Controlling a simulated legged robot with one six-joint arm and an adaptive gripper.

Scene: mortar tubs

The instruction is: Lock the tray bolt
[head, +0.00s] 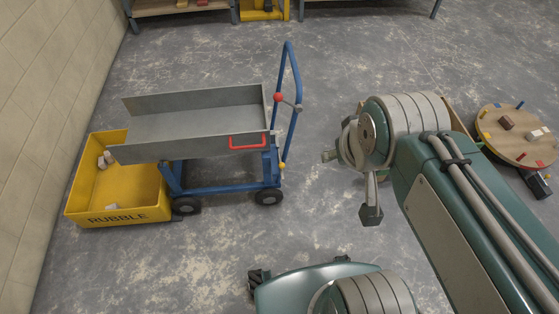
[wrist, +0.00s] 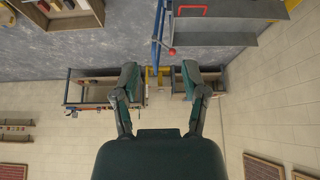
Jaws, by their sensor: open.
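A grey metal tray (head: 195,122) rests level on a blue wheeled cart (head: 222,187), with a red handle (head: 248,141) on its near side. A lever with a red knob (head: 278,97) sits on the cart's blue upright. A small yellow knob (head: 282,165) sits lower by the frame. I cannot tell which is the bolt, or its state. The wrist view shows the red knob (wrist: 172,51) and red handle (wrist: 190,11) near the top. My gripper (wrist: 160,78) is open and empty, its two fingers apart. In the head view it is right of the cart, clear of it.
A yellow tub marked RUBBLE (head: 120,215) stands under the tray's left end, with a few pale lumps inside. A round wooden table (head: 520,150) with small blocks stands at right. Shelves line the back. A block wall (head: 45,85) runs along the left. Floor between cart and arm is free.

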